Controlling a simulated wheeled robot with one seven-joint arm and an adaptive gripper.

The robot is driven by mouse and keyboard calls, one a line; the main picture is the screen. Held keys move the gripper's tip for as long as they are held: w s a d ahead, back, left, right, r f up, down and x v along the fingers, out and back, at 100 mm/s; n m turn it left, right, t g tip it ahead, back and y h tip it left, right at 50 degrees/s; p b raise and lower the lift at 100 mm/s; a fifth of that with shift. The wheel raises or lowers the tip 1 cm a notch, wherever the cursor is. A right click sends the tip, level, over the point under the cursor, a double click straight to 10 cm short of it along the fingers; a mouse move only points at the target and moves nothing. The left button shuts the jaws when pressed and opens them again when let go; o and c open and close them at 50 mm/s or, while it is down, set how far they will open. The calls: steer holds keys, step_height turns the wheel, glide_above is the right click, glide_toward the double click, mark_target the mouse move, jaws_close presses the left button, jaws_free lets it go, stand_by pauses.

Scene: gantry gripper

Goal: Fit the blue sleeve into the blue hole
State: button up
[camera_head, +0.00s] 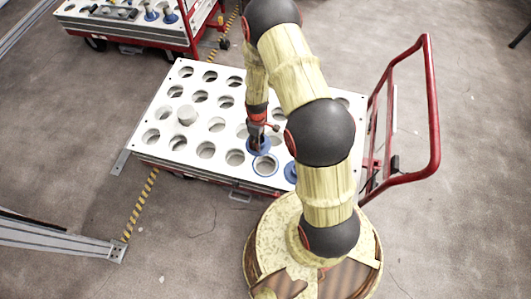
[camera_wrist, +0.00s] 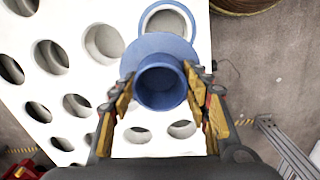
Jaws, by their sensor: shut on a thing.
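The blue sleeve (camera_wrist: 152,48) is a short flanged tube. It sits between the two fingers of my gripper (camera_wrist: 160,85), which is shut on it. In the head view my gripper (camera_head: 257,136) holds the sleeve (camera_head: 259,147) near the front edge of the white plate (camera_head: 215,147). The blue hole (camera_head: 265,165), a hole with a blue rim, lies just in front of the sleeve. In the wrist view the blue hole (camera_wrist: 168,10) shows just above the sleeve's flange, partly covered by it. The sleeve is beside the hole, not in it.
Another blue part (camera_head: 291,172) shows at the front edge, partly behind my arm. A red cart handle (camera_head: 434,105) rises at the right. A second cart (camera_head: 135,28) stands at the back left.

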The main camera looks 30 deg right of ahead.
mark_target(266, 151)
steer(key=shift+n, duration=0.9)
steer(key=s+f, duration=0.1)
steer(key=f, duration=0.1)
steer(key=s+f, duration=0.2)
steer(key=s+d+f, duration=0.1)
steer(key=f, duration=0.1)
steer(key=shift+s, duration=0.15)
steer(key=shift+s+d, duration=0.1)
steer(key=shift+s, duration=0.05)
steer(key=shift+f+b, duration=2.05)
steer(key=shift+f, duration=0.9)
steer(key=shift+f+b, duration=0.8)
steer(key=shift+f, duration=0.85)
steer(key=o, duration=1.4)
step_height(266, 151, up, 12)
steer(key=shift+r, duration=0.1)
